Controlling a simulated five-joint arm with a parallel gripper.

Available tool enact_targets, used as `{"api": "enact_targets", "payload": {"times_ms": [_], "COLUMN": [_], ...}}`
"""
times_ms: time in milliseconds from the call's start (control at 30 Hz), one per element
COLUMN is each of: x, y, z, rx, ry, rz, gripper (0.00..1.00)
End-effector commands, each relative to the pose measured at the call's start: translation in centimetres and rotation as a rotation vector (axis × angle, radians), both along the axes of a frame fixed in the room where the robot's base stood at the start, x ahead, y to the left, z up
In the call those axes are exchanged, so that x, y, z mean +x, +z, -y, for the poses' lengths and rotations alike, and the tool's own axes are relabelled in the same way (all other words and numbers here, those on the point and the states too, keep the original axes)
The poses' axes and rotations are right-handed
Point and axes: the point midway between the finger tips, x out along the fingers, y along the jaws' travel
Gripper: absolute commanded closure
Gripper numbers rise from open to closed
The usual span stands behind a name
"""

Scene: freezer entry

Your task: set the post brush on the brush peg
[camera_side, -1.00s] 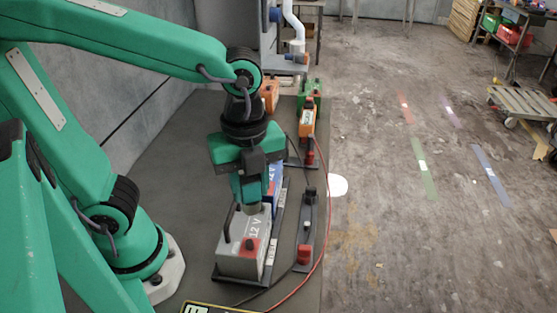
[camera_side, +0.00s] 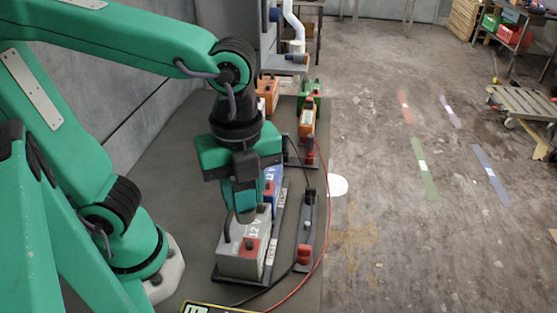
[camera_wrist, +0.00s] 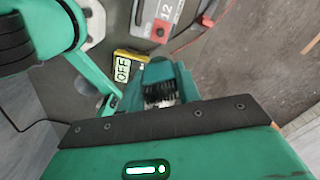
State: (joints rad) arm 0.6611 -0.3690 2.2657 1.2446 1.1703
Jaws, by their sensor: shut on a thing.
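My gripper (camera_side: 244,198) hangs pointing down over the grey 12 V battery (camera_side: 238,262), near its far end. In the wrist view my gripper (camera_wrist: 160,76) is shut on the post brush, whose dark bristles (camera_wrist: 158,97) show between the teal fingers. In the side view the fingers mostly hide the brush, and a small greyish end (camera_side: 247,215) shows below them. Whether it touches the battery or a post is hidden. The grey battery has a red terminal block (camera_side: 249,247) and a black handle. I cannot pick out the brush peg.
A blue battery (camera_side: 273,184) stands just behind the grey one. To the right a dark strip (camera_side: 306,238) carries a black and a red clamp, with cables curving past. An orange charger (camera_side: 307,118) stands further back.

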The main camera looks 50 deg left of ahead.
Motion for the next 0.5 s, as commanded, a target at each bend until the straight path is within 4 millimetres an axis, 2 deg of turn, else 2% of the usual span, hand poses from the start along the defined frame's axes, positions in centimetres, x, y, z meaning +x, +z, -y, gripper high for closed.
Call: {"api": "enact_targets", "payload": {"times_ms": [500], "x": [0.02], "y": [0.52], "z": [0.0], "rx": [0.0], "ry": [0.0], "rz": [0.0], "gripper": [0.95]}}
